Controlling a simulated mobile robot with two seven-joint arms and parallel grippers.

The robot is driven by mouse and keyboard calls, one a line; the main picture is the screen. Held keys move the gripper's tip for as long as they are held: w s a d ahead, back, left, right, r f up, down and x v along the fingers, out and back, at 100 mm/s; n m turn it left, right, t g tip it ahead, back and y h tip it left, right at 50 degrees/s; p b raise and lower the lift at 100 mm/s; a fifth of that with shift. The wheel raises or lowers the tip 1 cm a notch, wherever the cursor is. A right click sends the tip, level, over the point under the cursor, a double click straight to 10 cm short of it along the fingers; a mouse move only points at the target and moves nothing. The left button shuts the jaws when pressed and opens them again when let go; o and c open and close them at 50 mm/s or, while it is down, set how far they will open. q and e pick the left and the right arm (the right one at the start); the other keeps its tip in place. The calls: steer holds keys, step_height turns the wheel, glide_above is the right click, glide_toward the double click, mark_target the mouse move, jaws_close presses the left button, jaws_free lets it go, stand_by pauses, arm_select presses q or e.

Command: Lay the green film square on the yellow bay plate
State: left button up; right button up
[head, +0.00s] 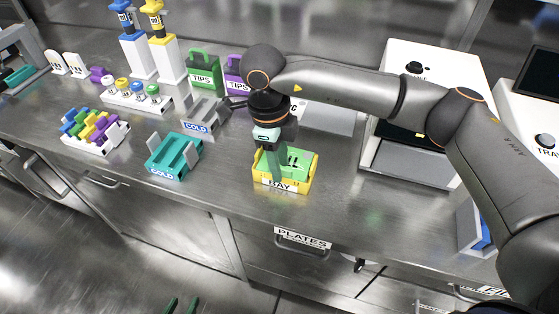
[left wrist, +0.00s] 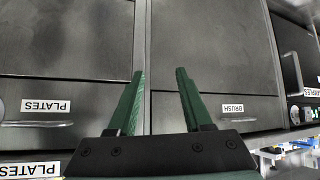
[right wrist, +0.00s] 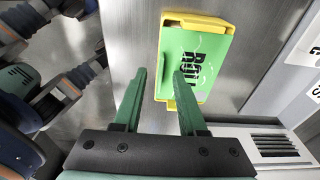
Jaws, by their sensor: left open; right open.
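The green film square (head: 299,160) lies on the yellow bay plate (head: 286,187), on the bench in the head view. In the right wrist view the film (right wrist: 196,62), with dark lettering, covers most of the plate (right wrist: 188,20), whose yellow ends show. My right gripper (head: 277,172) points down over the plate's left part in the head view and hides some of the film.
A teal COLD block (head: 174,155) and a grey COLD block (head: 203,120) stand left of the plate. A rack of coloured pieces (head: 95,130) and capped vials (head: 137,95) are further left. A white machine (head: 410,165) stands right. Bench in front of the plate is clear.

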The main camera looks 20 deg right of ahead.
arm_select(q)
steer(key=shift+d, duration=0.1)
arm_select(e)
steer(key=shift+r, duration=0.25)
arm_select(q)
steer(key=shift+w+d+r+h, duration=0.15)
steer(key=shift+w+d+r, duration=0.1)
steer(key=shift+d+r, duration=0.25)
steer(key=shift+w+d+r+h, duration=0.15)
steer(key=shift+w+d+r, duration=0.15)
steer(key=shift+r, duration=0.2)
arm_select(e)
step_height(320, 180, up, 12)
steer(key=a, duration=0.1)
steer(key=shift+w+a, duration=0.15)
steer(key=shift+w, duration=0.25)
arm_select(q)
steer(key=shift+s+d, duration=0.1)
arm_select(e)
steer(key=shift+f, duration=0.1)
